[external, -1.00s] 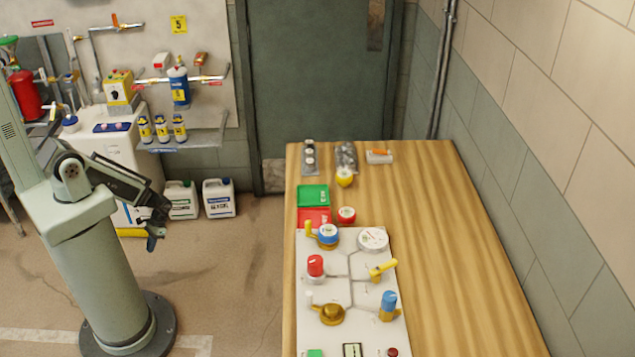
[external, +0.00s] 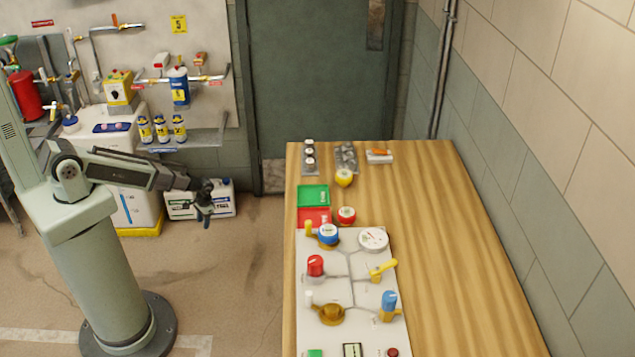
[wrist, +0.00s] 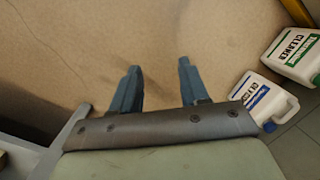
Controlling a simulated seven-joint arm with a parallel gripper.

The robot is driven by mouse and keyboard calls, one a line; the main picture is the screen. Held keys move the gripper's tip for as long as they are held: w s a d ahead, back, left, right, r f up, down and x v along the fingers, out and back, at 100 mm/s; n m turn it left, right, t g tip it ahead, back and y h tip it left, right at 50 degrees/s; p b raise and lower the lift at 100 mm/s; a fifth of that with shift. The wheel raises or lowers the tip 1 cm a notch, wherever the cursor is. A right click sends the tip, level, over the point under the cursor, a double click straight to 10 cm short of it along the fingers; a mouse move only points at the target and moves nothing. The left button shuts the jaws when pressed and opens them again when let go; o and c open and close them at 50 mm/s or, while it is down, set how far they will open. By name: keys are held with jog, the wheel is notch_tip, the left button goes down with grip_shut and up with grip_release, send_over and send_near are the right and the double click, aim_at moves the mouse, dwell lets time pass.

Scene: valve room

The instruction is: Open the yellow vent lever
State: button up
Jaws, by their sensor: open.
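On the white valve panel (external: 342,285) on the wooden table, a yellow lever (external: 383,269) sits at the right side, angled up to the right. A second, smaller yellow handle (external: 309,229) stands at the panel's upper left, beside a blue-topped part (external: 328,235). I cannot tell from the labels which one is the vent lever. My gripper (external: 204,216) hangs over the floor, well to the left of the table and apart from both levers. In the wrist view my gripper (wrist: 157,84) is open and empty, with bare floor beyond its fingers.
The panel also carries a red knob (external: 315,265), a blue handle (external: 389,301) and a gauge (external: 373,239). Green (external: 313,195) and red (external: 313,216) trays lie behind it. Jugs (wrist: 270,103) stand on the floor near my gripper. The table's right side is clear.

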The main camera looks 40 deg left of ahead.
jog(key=w+d+r+t, duration=0.2)
jog(key=w+d+r, duration=0.4)
jog(key=w, duration=0.6)
jog(key=w+d+r+t, duration=0.3)
jog(key=w+d+r, duration=0.3)
jog(key=w, duration=0.6)
jog(key=w+d+r+t, duration=0.2)
jog(key=w+d+r, duration=0.4)
jog(key=w, duration=0.6)
jog(key=w+d+r+t+h, duration=0.1)
jog(key=w+d+r, duration=0.45)
jog(key=r, duration=0.25)
jog(key=w+d+r+t, duration=0.2)
jog(key=w+d+r, duration=0.2)
jog(key=w+r, duration=0.3)
jog(key=w+d+r+t+h, duration=0.1)
jog(key=w+d+r+h, duration=0.1)
jog(key=d+r, duration=1.5)
jog(key=s+d+r, duration=0.3)
jog(key=s+d, duration=0.1)
jog(key=d, duration=0.6)
jog(key=m+g, duration=0.3)
jog(key=g, duration=0.2)
send_near(390, 262)
jog(key=shift+y, duration=0.3)
jog(key=x, duration=0.8)
jog(key=shift+d, duration=0.3)
